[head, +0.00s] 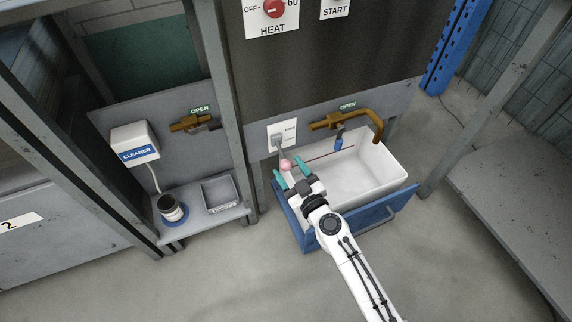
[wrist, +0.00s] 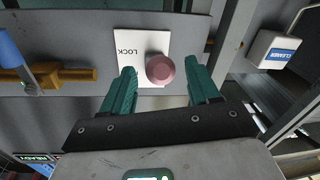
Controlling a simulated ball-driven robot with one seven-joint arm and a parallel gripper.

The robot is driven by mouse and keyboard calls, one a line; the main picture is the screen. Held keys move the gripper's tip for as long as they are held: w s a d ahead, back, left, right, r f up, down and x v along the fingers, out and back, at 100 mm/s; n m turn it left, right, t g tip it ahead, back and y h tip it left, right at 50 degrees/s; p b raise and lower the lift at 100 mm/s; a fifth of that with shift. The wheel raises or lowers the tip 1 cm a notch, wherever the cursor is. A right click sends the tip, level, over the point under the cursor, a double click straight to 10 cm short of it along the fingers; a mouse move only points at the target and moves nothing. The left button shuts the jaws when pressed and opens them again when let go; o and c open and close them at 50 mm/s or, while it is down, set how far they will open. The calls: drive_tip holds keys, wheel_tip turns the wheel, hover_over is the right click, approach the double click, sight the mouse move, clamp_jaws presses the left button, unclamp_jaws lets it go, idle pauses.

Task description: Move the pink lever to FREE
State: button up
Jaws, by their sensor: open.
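The pink lever knob (head: 285,165) sits at the end of a grey lever arm below a white label plate (head: 283,131) on the grey panel. In the wrist view the pink knob (wrist: 160,69) stands in front of the plate (wrist: 140,45), where the word LOCK shows upside down. The knob hides part of the plate, and I cannot read a FREE mark. My gripper (head: 290,172) is open with teal fingers. In the wrist view the fingertips (wrist: 160,78) are on either side of the knob, with a gap on each side; the right gap looks wider.
A white sink basin (head: 385,166) with a blue front frame (head: 345,233) lies right of the lever. A brass tap (head: 330,121) is above it. A grey post (head: 222,90) stands left of the plate. A cleaner box (head: 134,142) and a small shelf (head: 200,226) are further left.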

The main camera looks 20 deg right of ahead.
sight(282, 156)
drive_tip(key=shift+w+a, duration=0.1)
drive_tip(key=shift+w, duration=1.05)
clamp_jaws()
